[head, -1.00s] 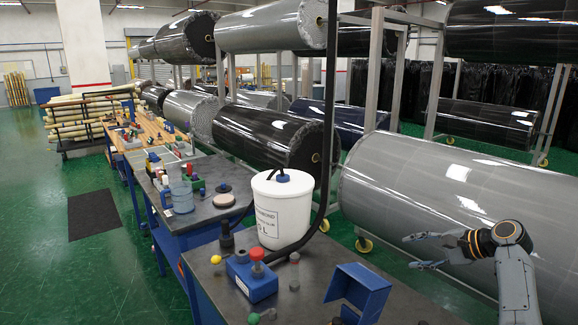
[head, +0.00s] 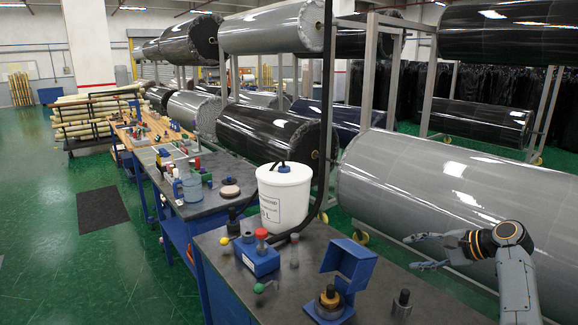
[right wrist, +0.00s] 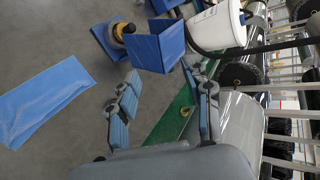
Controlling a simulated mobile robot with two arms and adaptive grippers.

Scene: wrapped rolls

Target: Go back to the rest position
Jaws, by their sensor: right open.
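My right gripper (head: 420,251) is raised at the right side of the head view, in front of a big grey wrapped roll. Its fingers are spread and nothing is between them. In the right wrist view the two blue-padded fingers of my right gripper (right wrist: 163,108) stand apart over the gap between the table and the roll. My left gripper does not show in either view.
The near dark worktop (head: 300,290) carries a white bucket (head: 285,200), a blue bracket (head: 350,265) and a blue block (head: 257,260). The grey roll (head: 440,195) lies behind my right arm. Green floor (head: 90,270) is open at left.

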